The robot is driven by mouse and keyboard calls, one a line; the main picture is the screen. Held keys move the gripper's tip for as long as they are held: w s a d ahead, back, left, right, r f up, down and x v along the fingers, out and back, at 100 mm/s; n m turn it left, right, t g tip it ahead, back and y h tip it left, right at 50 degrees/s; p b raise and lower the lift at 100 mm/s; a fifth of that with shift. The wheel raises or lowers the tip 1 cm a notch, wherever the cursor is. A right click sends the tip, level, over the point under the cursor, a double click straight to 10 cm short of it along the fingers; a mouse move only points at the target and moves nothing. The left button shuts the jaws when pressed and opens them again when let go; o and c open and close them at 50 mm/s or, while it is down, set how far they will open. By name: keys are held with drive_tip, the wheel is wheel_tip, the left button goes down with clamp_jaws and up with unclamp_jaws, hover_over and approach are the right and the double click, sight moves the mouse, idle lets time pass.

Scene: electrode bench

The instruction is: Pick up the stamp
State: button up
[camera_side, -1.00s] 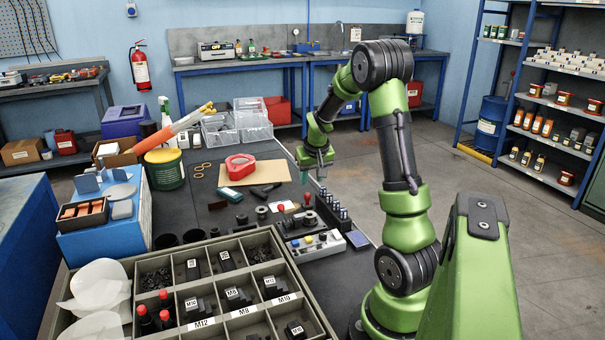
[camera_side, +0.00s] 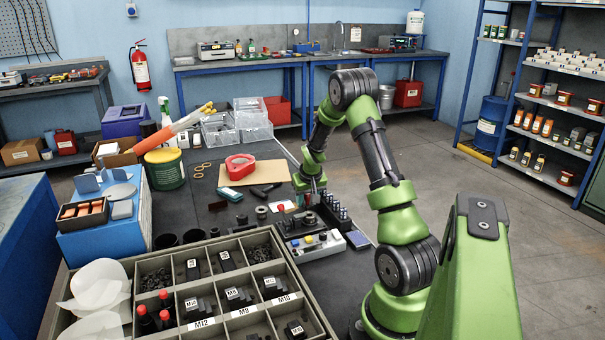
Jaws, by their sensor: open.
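Two small red-topped pieces stand on the dark bench: one (camera_side: 281,207) beside a small white card, the other (camera_side: 307,198) further right by the row of dark pegs. Either may be the stamp; at this size I cannot tell which. My gripper (camera_side: 312,191) points down, open, low over the bench right at the right-hand red-topped piece. Its fingertips are small and partly lost among the dark parts, so I cannot tell whether they are around or beside that piece.
Dark pegs (camera_side: 336,213) crowd close to the right of my gripper. A control box with coloured buttons (camera_side: 313,245) and a blue pad (camera_side: 357,239) lie in front. A divided parts tray (camera_side: 322,322) fills the front.

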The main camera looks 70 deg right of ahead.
clamp_jaws()
drive_tip(key=shift+r, duration=0.2)
wheel_tip(320, 180, up, 10)
drive_tip(key=shift+f, duration=0.1)
idle(0.3)
